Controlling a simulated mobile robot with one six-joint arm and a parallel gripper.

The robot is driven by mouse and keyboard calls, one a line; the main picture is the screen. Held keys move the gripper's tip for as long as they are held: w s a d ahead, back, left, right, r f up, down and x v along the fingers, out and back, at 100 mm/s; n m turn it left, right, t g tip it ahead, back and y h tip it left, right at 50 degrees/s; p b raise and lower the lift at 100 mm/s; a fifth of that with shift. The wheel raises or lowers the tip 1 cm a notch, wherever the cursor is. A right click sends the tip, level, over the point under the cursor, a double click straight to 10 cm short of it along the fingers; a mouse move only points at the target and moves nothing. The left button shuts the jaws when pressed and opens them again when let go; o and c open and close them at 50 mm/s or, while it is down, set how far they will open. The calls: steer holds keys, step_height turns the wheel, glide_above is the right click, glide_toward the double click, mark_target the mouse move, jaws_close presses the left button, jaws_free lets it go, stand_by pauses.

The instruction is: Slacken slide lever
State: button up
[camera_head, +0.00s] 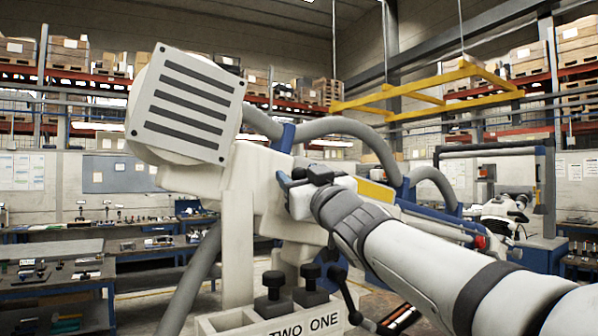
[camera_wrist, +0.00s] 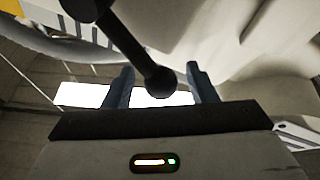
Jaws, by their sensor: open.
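A black lever (camera_wrist: 130,45) with a round ball end (camera_wrist: 160,82) reaches down from the top of the wrist view. Its ball end shows between the two blue fingers of my gripper (camera_wrist: 160,77), which are apart, with space on both sides. I cannot tell whether the ball is level with the fingers in depth.
Two black knobs (camera_head: 291,288) stand on a pale block marked TWO ONE (camera_head: 300,322), below my gripper. Grey hoses (camera_head: 350,128) arch over the body behind my arm. Workbenches (camera_head: 60,285) stand at the left, and a yellow overhead frame (camera_head: 430,90) hangs behind.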

steer(key=shift+w+a+r, duration=0.15)
steer(key=shift+w, duration=0.05)
steer(key=shift+c, duration=0.4)
jaws_close()
